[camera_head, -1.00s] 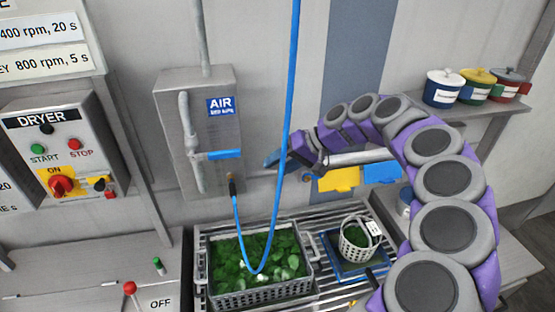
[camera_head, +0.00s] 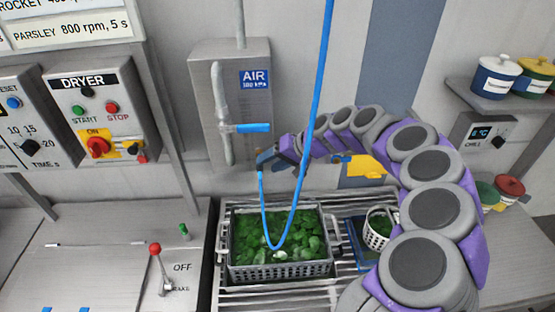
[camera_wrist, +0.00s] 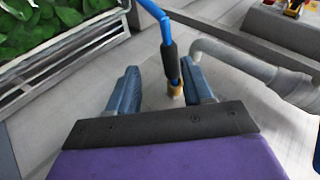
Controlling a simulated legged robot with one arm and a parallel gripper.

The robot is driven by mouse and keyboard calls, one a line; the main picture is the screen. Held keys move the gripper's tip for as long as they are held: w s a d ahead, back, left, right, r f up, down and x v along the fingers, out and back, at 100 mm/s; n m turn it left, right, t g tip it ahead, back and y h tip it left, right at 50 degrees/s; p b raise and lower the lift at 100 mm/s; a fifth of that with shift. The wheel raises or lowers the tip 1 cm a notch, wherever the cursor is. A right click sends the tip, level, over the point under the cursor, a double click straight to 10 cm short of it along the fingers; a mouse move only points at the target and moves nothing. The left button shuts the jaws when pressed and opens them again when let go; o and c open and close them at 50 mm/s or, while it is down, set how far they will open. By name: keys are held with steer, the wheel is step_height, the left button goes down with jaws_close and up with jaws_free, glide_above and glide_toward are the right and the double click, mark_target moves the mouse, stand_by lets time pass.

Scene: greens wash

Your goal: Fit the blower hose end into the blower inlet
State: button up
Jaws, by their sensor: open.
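The blue hose (camera_head: 295,200) hangs from above, dips over the greens and loops up to its end beside the grey AIR panel (camera_head: 206,110). In the wrist view the hose end (camera_wrist: 170,62) is a black sleeve with a brass tip. It stands between the two blue fingers of my gripper (camera_wrist: 160,68), nearer the right finger. The fingers are spread and not closed on it. In the head view my gripper (camera_head: 267,159) is at the panel's lower right and partly hides the hose end. I cannot pick out the blower inlet.
A grey pipe (camera_wrist: 255,65) runs close right of the fingers. A crate of greens (camera_head: 250,272) and a small white basket (camera_head: 377,238) stand on the rack below. A red-knobbed lever (camera_head: 155,250) and the dryer box (camera_head: 95,125) are at left.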

steer(key=a, duration=0.3)
steer(key=shift+f, duration=0.15)
steer(key=shift+a, duration=0.25)
steer(key=shift+c, duration=1.4)
steer(key=shift+d, duration=1.2)
steer(key=c, duration=0.5)
steer(key=shift+c, duration=0.5)
steer(key=shift+s+a, duration=0.1)
steer(key=shift+a, duration=0.4)
jaws_close()
steer(key=shift+d, duration=0.15)
steer(key=shift+s, duration=0.15)
